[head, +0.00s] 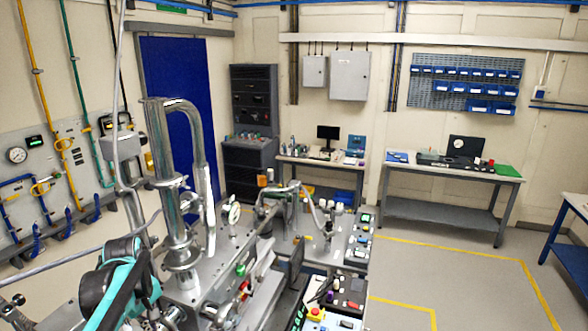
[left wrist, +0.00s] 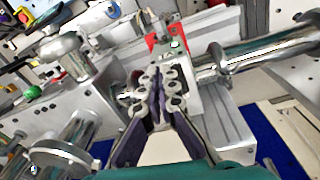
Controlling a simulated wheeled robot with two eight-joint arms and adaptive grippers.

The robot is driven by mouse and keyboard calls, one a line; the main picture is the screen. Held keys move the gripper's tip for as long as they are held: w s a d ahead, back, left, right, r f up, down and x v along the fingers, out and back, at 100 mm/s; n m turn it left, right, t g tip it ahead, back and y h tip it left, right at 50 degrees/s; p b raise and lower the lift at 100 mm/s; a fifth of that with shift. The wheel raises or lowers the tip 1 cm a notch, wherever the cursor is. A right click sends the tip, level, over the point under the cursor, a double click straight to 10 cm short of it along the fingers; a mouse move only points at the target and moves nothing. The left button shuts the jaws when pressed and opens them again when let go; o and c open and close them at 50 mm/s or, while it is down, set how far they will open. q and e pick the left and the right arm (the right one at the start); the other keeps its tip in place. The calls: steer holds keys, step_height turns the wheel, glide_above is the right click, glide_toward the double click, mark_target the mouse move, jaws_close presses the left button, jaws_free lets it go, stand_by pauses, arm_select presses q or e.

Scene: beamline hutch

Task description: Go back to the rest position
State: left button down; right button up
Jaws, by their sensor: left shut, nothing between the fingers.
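My left gripper (left wrist: 160,92) shows in the middle of the left wrist view. Its two dark fingers are together and hold nothing. Behind the fingertips is grey metal beamline hardware with a red bracket (left wrist: 153,42); I cannot tell the exact gap between them. In the head view my teal left arm comes in at the lower left, close to the metal beamline equipment, and its fingers cannot be made out there. My right gripper is in neither view.
In the head view a tall steel pipe assembly (head: 177,215) stands beside my left arm. The equipment bench (head: 290,245) carries valves, gauges and control boxes. A workbench (head: 452,172) stands at the back right. The floor (head: 460,270) with yellow lines is clear at the right.

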arm_select(q)
steer(key=s+d+f+m+t+b, duration=0.2)
steer(key=s+d+f+m+b, duration=0.2)
steer(key=d+f+b, duration=0.2)
steer(key=s+d+f+m+t+b, duration=0.2)
steer(key=s+d+f+m+b, duration=0.2)
steer(key=d+f+b, duration=0.3)
steer(key=s+d+f+m+t+b, duration=0.2)
steer(key=s+d+f+m+b, duration=0.2)
steer(key=f+b, duration=0.9)
step_height(320, 180, down, 4)
steer(key=d, duration=0.2)
steer(key=shift+s+d+m, duration=0.35)
steer(key=shift+s+m, duration=0.05)
